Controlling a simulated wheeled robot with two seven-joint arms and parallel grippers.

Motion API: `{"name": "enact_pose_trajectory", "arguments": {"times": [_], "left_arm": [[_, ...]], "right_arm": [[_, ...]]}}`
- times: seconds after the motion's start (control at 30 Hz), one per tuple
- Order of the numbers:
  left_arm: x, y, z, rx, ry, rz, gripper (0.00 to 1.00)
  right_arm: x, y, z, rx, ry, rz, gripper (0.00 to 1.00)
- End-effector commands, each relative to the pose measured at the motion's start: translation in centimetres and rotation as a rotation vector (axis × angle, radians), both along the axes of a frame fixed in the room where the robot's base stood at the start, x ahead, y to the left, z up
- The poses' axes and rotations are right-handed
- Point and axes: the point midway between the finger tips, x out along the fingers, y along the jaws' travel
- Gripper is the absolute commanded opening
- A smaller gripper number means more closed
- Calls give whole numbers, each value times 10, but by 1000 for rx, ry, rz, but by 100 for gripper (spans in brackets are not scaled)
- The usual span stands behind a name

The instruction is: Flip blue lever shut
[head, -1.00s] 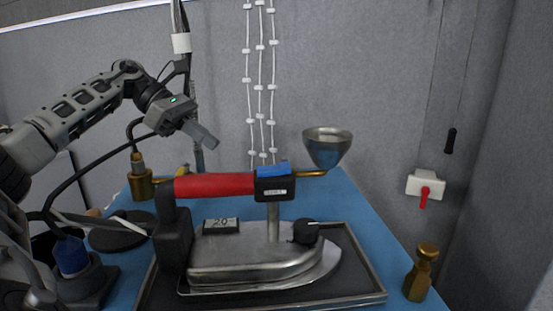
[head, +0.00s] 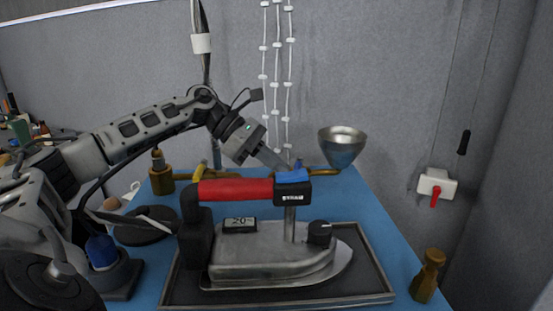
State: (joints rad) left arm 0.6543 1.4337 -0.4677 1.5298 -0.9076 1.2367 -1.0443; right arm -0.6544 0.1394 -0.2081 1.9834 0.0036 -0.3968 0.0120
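The blue lever (head: 292,176) sits on top of a black block at the right end of a red handle (head: 236,190), on a post above a grey metal machine (head: 275,258). The lever now looks tilted, with its right side raised a little. My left gripper (head: 285,166) comes in from the left, its fingers pointing down right, with the tips at or just above the lever. Whether they touch it cannot be told. The fingers appear close together, and no gap shows between them. My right gripper is not in the head view.
A metal funnel bowl (head: 342,147) stands just right of the lever on a brass tube. The machine rests in a dark tray (head: 375,292) on the blue cloth table (head: 372,215). A brass peg (head: 428,277) stands at right, a white wall switch (head: 437,185) beyond.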

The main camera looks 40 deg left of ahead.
Motion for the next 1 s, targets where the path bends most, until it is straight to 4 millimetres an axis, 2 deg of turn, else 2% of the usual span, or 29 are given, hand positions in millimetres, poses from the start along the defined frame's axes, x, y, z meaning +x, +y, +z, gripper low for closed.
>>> {"name": "enact_pose_trajectory", "arguments": {"times": [0.23,0.4,0.6,1.0], "left_arm": [[0,0,-1,0,0,4,0],[-1,-6,-7,4,-1,73,0],[2,-22,-1,-2,-1,96,0],[2,-20,0,-2,-1,99,0]], "right_arm": [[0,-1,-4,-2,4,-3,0],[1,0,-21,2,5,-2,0],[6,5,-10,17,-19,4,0],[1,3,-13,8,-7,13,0]]}}
